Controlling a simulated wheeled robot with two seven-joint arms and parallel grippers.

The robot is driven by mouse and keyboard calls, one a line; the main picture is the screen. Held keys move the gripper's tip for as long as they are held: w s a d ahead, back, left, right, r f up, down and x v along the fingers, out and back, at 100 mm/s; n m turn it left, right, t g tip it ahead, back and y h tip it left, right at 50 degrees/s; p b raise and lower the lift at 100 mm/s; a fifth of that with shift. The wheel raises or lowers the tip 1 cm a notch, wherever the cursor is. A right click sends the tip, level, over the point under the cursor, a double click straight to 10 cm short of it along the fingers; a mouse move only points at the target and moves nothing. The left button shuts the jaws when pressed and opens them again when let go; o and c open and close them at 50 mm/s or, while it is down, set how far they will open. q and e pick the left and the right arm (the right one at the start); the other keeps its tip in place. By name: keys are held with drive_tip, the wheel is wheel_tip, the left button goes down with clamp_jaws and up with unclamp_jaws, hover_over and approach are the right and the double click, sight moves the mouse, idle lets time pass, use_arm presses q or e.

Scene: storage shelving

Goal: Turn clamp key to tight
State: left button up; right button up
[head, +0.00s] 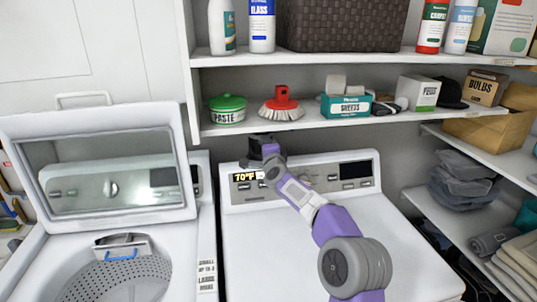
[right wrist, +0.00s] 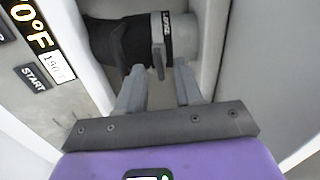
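In the right wrist view a black hose (right wrist: 118,40) meets a grey pipe (right wrist: 186,35). The grey clamp key (right wrist: 158,66) hangs from the band towards my gripper. My right gripper (right wrist: 160,72) is open, its fingertips one on each side of the key, with gaps visible. My left gripper is not in view.
The right machine's panel (head: 352,171) and white top (head: 330,245) lie under my right arm. The left machine's lid (head: 110,165) stands open. A shelf (head: 300,122) with a brush (head: 282,105) and boxes runs above the gripper.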

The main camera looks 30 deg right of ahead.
drive_tip(key=shift+b+v, duration=0.65)
drive_tip(key=shift+v, duration=2.25)
